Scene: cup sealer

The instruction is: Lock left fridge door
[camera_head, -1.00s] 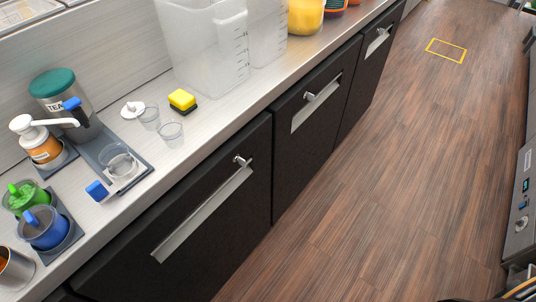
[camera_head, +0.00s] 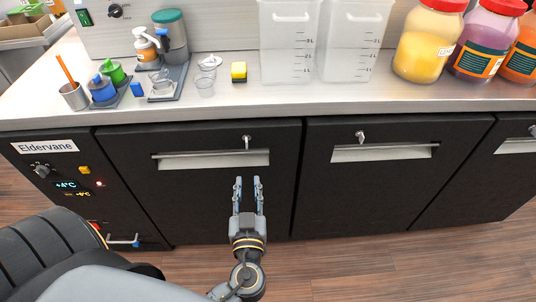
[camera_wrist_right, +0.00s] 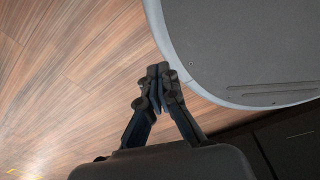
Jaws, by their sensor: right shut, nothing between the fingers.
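The left fridge door (camera_head: 190,195) is a dark panel that looks closed, with a pale horizontal handle (camera_head: 212,161). A small silver key or lock (camera_head: 247,141) sits above the right part of this handle. My left gripper (camera_head: 248,184) is in front of this door, below the lock and handle, with its fingers pointing up. Its two fingers are apart with nothing between them. My right gripper (camera_wrist_right: 160,72) shows in the right wrist view with its fingertips together and empty, over the wood floor.
A second fridge door (camera_head: 395,190) with its own lock (camera_head: 360,137) is to the right. A control panel (camera_head: 70,187) is to the left. The counter (camera_head: 230,109) above holds clear containers (camera_head: 290,40), jars (camera_head: 428,40) and dispensers.

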